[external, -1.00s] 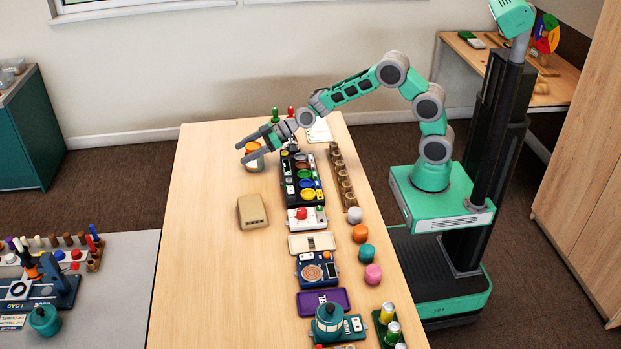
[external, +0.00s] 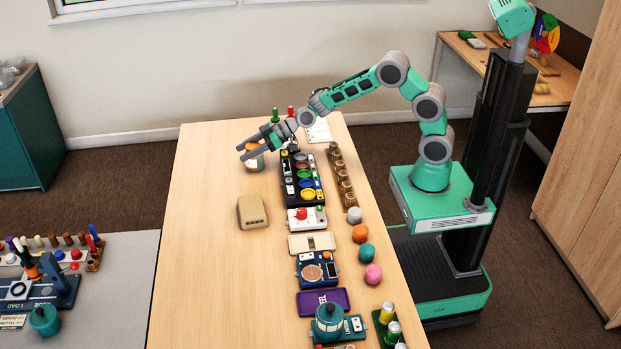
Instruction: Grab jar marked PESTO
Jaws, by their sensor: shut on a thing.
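A small jar (external: 254,164) with an orange lid stands at the far left part of the wooden table. Its label cannot be read at this size. My gripper (external: 255,150) reaches over from the right, with its grey fingers pointing left around the jar's upper part. The fingers are shut on the jar and hide part of it. The jar looks upright and on or very near the tabletop.
Right of the jar is a black tray (external: 289,191) of coloured bowls, with a wooden rack (external: 343,178) beside it. A tan box (external: 252,212) lies nearer the camera. The table's left side (external: 195,270) is clear.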

